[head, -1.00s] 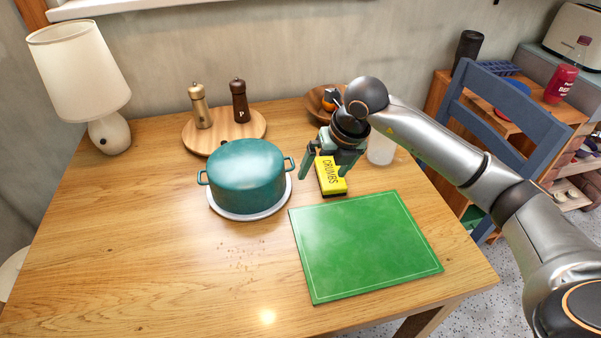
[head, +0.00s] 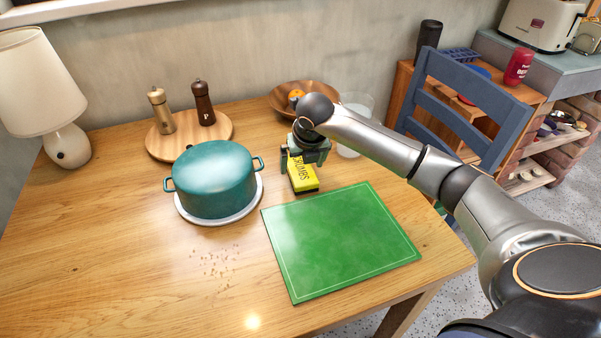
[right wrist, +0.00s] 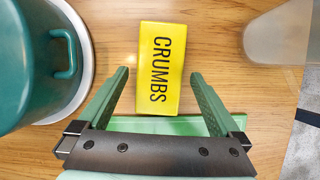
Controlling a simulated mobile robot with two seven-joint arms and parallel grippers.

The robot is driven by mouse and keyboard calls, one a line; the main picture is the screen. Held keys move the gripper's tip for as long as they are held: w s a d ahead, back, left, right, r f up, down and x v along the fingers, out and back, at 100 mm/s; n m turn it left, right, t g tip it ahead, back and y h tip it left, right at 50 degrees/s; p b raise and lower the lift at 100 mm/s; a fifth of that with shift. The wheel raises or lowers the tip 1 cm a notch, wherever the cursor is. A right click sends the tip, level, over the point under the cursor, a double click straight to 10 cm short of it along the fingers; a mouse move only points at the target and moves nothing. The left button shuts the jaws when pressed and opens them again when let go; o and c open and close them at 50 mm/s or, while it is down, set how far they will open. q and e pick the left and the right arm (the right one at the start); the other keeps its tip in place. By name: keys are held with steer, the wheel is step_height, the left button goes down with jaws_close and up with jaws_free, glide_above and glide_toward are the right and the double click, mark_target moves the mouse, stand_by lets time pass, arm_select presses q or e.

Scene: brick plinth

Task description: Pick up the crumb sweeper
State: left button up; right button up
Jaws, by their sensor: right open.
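The yellow crumb sweeper (head: 304,177), a block marked CRUMBS, lies on the wooden table between the teal pot and the green board. It also shows in the right wrist view (right wrist: 160,68). My right gripper (head: 303,163) is open over it, pointing down, and hides its far part in the head view. In the right wrist view, the fingers of the gripper (right wrist: 160,74) stand left and right of the sweeper, with a gap on each side. Whether the fingertips are down at its height is hard to tell. My left gripper is not in view.
The teal pot (head: 211,178) on a white plate stands close left of the sweeper. The green board (head: 340,240) lies in front. A wooden bowl (head: 285,96) and a translucent cup (head: 357,110) stand behind. Crumbs (head: 215,262) lie on the open table at front left.

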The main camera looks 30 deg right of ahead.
steer(key=shift+x, duration=1.15)
steer(key=c, duration=1.4)
steer(key=shift+r, duration=0.15)
steer(key=shift+r, duration=0.55)
steer(key=v, duration=0.2)
steer(key=a+v, duration=0.1)
steer(key=v, duration=0.5)
steer(key=shift+s+a+p, duration=0.35)
steer(key=s+a+r, duration=0.1)
steer(key=s, duration=0.1)
steer(key=s+a+r, duration=0.2)
steer(key=s, duration=0.1)
steer(key=s+a+r, duration=0.1)
steer(key=s+a, duration=0.1)
steer(key=s, duration=0.1)
steer(key=shift+a+r, duration=0.15)
steer(key=shift+a, duration=0.1)
